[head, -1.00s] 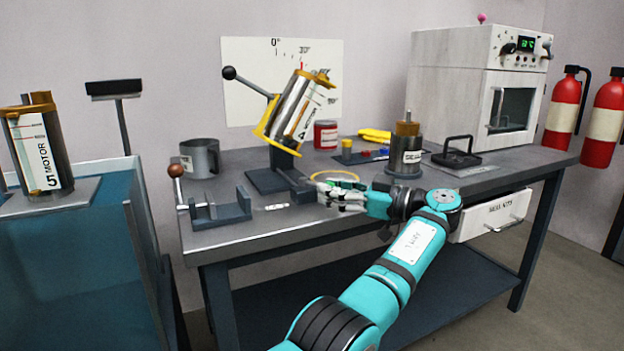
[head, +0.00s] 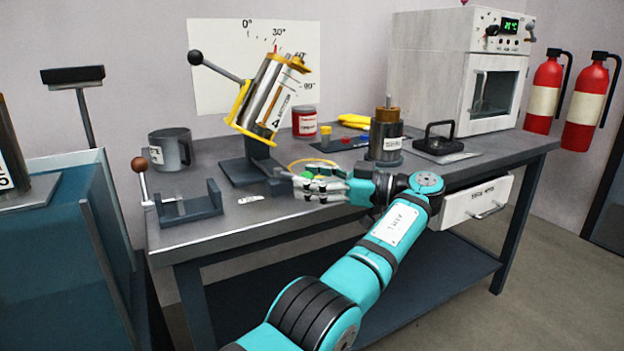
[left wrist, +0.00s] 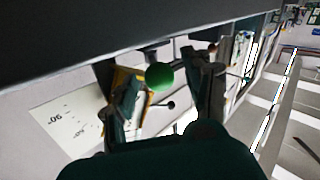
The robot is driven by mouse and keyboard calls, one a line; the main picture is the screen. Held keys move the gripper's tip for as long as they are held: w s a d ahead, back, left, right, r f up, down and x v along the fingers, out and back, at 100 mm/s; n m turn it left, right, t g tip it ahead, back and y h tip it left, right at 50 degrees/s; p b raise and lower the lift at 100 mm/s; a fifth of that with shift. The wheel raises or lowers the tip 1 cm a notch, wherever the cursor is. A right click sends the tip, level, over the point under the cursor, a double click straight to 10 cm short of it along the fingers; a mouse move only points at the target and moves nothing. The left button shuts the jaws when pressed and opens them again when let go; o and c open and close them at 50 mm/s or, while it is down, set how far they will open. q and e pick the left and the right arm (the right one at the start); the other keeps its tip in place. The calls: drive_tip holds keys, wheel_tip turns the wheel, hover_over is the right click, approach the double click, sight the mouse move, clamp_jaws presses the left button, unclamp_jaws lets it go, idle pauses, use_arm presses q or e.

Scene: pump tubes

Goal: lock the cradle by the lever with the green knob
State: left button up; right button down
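The tilting cradle (head: 239,102), yellow-edged, stands on a dark base on the bench and holds a silver pump cylinder (head: 268,93) tilted to the right. A black-ball lever (head: 196,58) sticks out at its upper left. My left gripper (head: 296,186) is at the bench's front side, just right of the cradle base. In the left wrist view, the green knob (left wrist: 159,77) shows between the spread fingers of the left gripper (left wrist: 166,88). I cannot tell whether a finger touches it. In the head view the knob is mostly hidden by the fingers. My right gripper is not in view.
On the bench are a grey mug (head: 169,148), a U-shaped dark bracket (head: 188,208), a red can (head: 305,121), a dark cylinder with a brass top (head: 386,136) and a black-handled plate (head: 440,146). An oven (head: 462,70) stands behind. A drawer (head: 478,203) hangs under the front edge.

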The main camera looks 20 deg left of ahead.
use_arm(q)
wheel_tip(320, 180, up, 10)
idle(0.7)
